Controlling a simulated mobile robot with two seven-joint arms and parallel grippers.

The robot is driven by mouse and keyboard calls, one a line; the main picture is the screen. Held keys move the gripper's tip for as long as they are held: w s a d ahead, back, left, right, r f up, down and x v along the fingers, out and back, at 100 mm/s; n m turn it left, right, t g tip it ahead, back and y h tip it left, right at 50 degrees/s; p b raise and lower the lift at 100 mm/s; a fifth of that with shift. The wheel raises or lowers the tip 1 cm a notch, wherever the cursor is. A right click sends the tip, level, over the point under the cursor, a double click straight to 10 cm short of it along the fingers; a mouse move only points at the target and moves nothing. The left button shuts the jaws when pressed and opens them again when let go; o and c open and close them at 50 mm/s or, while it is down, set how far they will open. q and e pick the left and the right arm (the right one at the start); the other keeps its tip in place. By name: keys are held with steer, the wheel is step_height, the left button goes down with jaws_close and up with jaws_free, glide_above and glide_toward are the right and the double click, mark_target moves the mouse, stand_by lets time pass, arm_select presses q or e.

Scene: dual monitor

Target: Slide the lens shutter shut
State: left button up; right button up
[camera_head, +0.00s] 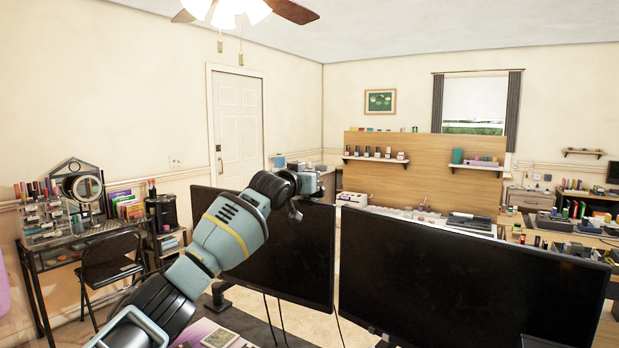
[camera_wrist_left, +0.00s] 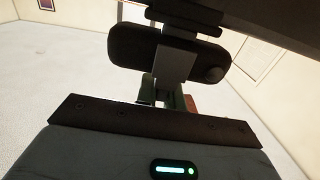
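The black webcam (camera_wrist_left: 135,45) is a wide rounded bar near the top middle of the left wrist view, which looks upside down. A grey upright piece (camera_wrist_left: 176,62) crosses its front; I cannot tell whether this is the lens shutter, and no lens shows. My left gripper (camera_wrist_left: 168,92) is close to the webcam, its fingers small and partly hidden, so contact and opening are unclear. In the head view my left arm reaches up from the lower left, and the gripper (camera_head: 296,208) is at the top edge of the left monitor (camera_head: 305,255). My right gripper is out of view.
A second, wider monitor (camera_head: 460,285) stands to the right, with a narrow gap between the two. A wooden panel with shelves (camera_head: 425,185) stands behind. A black chair (camera_head: 110,262) and a side table are at the left. The air above the monitors is clear.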

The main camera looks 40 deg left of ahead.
arm_select(q)
steer(key=o, duration=0.4)
steer(key=shift+s, duration=0.1)
steer(key=shift+p+v, duration=0.3)
steer(key=shift+v, duration=3.55)
